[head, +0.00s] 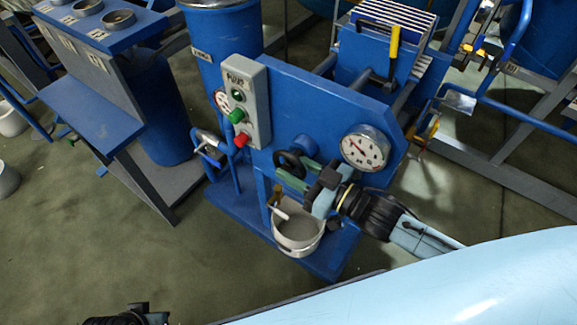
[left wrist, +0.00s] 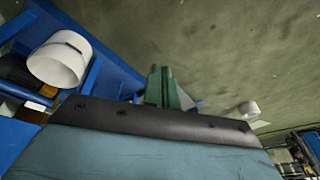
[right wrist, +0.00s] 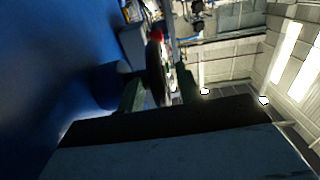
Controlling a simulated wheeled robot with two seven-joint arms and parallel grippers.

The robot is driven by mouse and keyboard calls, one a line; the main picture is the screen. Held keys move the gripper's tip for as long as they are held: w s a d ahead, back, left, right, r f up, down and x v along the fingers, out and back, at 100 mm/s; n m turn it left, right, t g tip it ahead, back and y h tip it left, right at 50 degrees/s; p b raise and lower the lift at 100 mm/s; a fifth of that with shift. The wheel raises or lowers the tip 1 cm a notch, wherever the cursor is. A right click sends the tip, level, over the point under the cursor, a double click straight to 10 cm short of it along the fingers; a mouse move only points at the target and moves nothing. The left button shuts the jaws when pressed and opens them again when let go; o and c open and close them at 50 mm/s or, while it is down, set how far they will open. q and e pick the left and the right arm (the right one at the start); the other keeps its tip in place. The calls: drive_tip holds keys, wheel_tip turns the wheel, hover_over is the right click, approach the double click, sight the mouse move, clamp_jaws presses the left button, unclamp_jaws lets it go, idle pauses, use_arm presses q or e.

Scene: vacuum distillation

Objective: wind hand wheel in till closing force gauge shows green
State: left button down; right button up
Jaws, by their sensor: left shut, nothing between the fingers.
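The black hand wheel (head: 289,163) is on the front of the blue press, left of the round closing force gauge (head: 365,148). The gauge has a white face; its needle reading is too small to tell. My right gripper (head: 303,174) is at the wheel, its green fingers apart. In the right wrist view the dark wheel rim (right wrist: 156,72) stands edge-on between the open fingers (right wrist: 160,92), with no clear grip on it. My left gripper (left wrist: 160,87) is shut and empty, away from the press; only a dark part of that arm shows at the head view's bottom left.
A grey button box (head: 244,100) with green and red buttons stands left of the wheel. A whitish bucket (head: 297,238) is below my right gripper. A yellow handle (head: 394,48) stands atop the press. A blue bench (head: 85,115) is at the left; the floor between is clear.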

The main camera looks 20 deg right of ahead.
use_arm(q)
drive_tip(key=shift+d+r, duration=0.2)
drive_tip(key=shift+r, duration=0.3)
use_arm(e)
drive_tip(key=shift+x, duration=0.8)
drive_tip(key=shift+c, duration=0.2)
clamp_jaws()
use_arm(q)
drive_tip(key=shift+f, duration=0.1)
use_arm(e)
drive_tip(key=shift+f, duration=0.1)
drive_tip(key=shift+t+y+b, duration=0.5)
drive_tip(key=shift+b, duration=0.6)
use_arm(q)
drive_tip(key=r, duration=0.2)
drive_tip(key=d+r, duration=0.1)
drive_tip(key=r, duration=0.2)
drive_tip(key=shift+s+d+r, duration=0.2)
drive_tip(key=shift+d+r, duration=0.1)
drive_tip(key=shift+d, duration=0.05)
